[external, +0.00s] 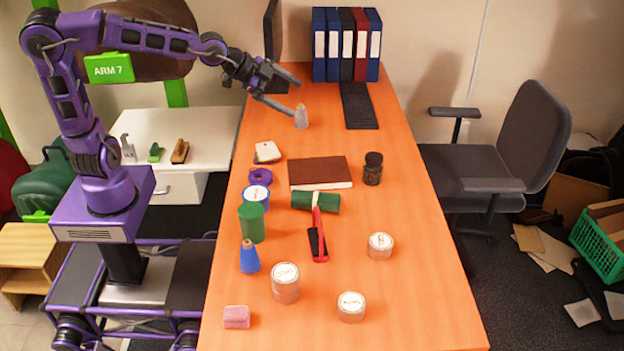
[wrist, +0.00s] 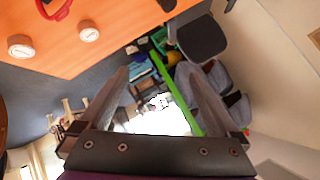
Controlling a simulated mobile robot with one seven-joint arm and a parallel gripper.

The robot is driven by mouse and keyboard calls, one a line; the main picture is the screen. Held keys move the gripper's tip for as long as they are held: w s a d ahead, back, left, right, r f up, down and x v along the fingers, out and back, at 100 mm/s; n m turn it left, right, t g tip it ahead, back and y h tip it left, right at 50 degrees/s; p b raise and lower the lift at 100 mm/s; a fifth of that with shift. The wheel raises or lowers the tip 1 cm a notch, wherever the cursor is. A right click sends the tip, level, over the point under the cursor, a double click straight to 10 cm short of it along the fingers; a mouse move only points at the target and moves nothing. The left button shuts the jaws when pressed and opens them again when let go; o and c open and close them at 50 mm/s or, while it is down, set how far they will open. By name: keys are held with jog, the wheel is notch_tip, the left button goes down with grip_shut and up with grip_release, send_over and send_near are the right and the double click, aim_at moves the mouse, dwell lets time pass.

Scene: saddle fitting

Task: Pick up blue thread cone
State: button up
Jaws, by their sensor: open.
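The blue thread cone (external: 249,258) stands upright on the orange table near its left edge, in front of a green cylinder (external: 251,223). It has a tan tip. My gripper (external: 297,97) is over the far part of the table, well away from the blue cone. Its two fingers are spread wide with nothing between them. In the wrist view my gripper (wrist: 153,68) is also open and empty, and the blue cone does not show there.
A grey cone (external: 301,118) stands by one fingertip; I cannot tell whether they touch. Near the blue cone are a lidded tin (external: 285,284), a pink block (external: 236,317) and a tape roll (external: 257,196). A brown book (external: 320,172) lies mid-table.

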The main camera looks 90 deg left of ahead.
jog(key=w+a+r+t, duration=0.1)
jog(key=w+a+r, duration=0.1)
jog(key=w+a, duration=0.1)
jog(key=m+g+h, duration=0.4)
jog(key=m+g, duration=0.4)
send_over(250, 258)
jog(key=w+a, duration=0.3)
notch_tip(250, 258, down, 19)
jog(key=s+d+f+m+t+y, duration=0.5)
jog(key=s+f+m, duration=0.2)
jog(key=s+m, duration=0.15)
jog(key=s+d+f+m+t+y, duration=0.45)
jog(key=s+f+m, duration=0.25)
jog(key=s, duration=0.2)
jog(key=shift+g+h, duration=0.25)
jog(key=x, duration=1.1)
jog(key=b+x, duration=0.1)
jog(key=x, duration=0.5)
jog(key=shift+w+d+f, duration=0.2)
jog(key=shift+w+f, duration=0.05)
jog(key=shift+w, duration=0.15)
